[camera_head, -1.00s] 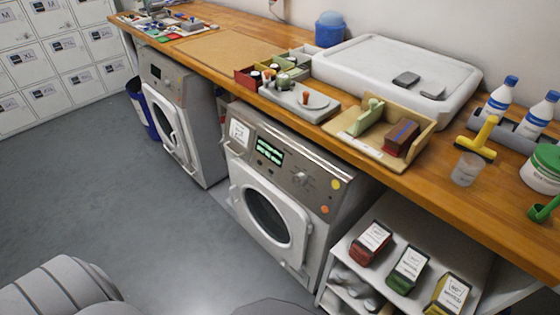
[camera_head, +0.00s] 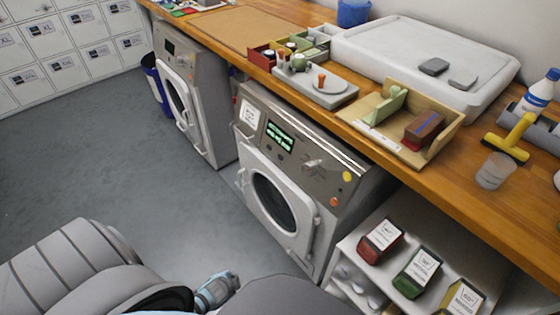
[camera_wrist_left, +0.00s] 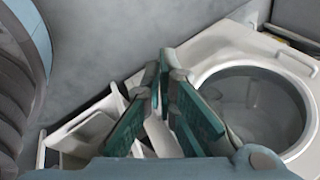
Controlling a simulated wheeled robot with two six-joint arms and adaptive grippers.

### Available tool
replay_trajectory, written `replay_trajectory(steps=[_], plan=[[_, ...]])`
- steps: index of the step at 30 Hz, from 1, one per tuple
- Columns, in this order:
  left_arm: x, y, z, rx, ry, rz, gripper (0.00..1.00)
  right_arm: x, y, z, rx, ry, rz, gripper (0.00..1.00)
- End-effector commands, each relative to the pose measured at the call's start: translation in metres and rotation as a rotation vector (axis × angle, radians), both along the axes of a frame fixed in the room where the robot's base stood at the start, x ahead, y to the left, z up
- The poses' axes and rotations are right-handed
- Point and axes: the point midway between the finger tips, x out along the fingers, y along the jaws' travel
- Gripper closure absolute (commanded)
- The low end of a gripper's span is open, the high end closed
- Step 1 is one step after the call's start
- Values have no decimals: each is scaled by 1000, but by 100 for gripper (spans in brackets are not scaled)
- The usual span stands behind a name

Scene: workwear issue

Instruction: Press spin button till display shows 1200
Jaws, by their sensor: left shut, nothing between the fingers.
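The nearer grey washing machine (camera_head: 290,165) stands under the counter in the head view. Its green-lit display (camera_head: 280,138) shows text too small to read. Beside the display are a knob (camera_head: 314,165), a yellow button (camera_head: 347,176) and an orange button (camera_head: 333,202); I cannot tell which control is spin. My left wrist shows at the bottom of the head view, low in front of the machine and apart from the panel. In the left wrist view my left gripper (camera_wrist_left: 163,75) is shut and empty, beside the round door (camera_wrist_left: 255,105). My right gripper is out of view.
A second washer (camera_head: 190,95) stands further left. A white shelf with labelled red (camera_head: 380,241), green (camera_head: 417,271) and yellow (camera_head: 463,299) containers is to the right. The wooden counter (camera_head: 345,125) overhangs the machines. The grey floor (camera_head: 90,155) in front is clear.

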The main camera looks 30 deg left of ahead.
Motion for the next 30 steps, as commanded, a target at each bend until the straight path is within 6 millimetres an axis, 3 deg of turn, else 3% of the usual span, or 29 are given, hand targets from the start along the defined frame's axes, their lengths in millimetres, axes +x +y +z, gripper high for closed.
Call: replay_trajectory(steps=[1,6,9,13,16,20,30], plan=[[30,11,8,69,-33,-88,100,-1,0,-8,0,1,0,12],[128,47,69,391,-113,-410,100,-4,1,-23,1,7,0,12],[178,66,116,611,-141,-564,100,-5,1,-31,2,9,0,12],[226,84,181,897,-145,-708,100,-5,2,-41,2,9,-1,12],[249,93,223,1070,-131,-769,100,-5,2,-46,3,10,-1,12],[262,98,255,1198,-112,-806,100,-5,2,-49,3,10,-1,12],[265,99,263,1227,-105,-813,100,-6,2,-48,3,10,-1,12]])
